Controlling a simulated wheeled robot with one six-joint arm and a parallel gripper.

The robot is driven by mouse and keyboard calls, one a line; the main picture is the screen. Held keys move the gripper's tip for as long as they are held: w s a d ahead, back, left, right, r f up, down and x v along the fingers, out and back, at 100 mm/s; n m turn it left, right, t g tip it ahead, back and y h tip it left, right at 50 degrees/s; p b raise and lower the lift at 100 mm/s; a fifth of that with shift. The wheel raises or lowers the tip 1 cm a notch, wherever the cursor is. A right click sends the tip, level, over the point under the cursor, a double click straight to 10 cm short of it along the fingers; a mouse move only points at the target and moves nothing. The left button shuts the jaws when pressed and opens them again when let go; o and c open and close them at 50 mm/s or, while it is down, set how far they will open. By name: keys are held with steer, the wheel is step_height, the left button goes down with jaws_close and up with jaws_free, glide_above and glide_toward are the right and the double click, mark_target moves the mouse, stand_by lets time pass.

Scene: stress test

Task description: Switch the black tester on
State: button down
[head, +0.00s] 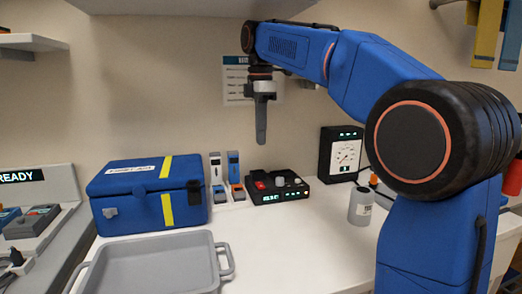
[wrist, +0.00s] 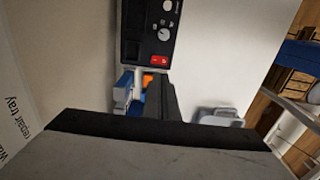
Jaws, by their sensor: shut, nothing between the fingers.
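The black tester (head: 292,194) is a low black box on the white bench, with a red switch (head: 260,186), pale knobs and a small green lit display on its front. In the wrist view the tester (wrist: 133,25) shows at the top, its red switch (wrist: 160,59) at the near edge. I cannot tell the switch's position. In the wrist view my shut fingers (wrist: 161,88) reach up just short of the red switch in the picture.
Two slim blue-and-white and orange-and-white devices (head: 216,168) stand left of the tester, beside a blue case (head: 125,190). A grey tray (head: 226,250) lies in front. A black gauge box (head: 327,150) and grey can (head: 360,206) stand right. The bench before the tester is clear.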

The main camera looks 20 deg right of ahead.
steer(key=shift+r, duration=0.85)
steer(key=shift+s, duration=0.4)
steer(key=shift+f, duration=0.1)
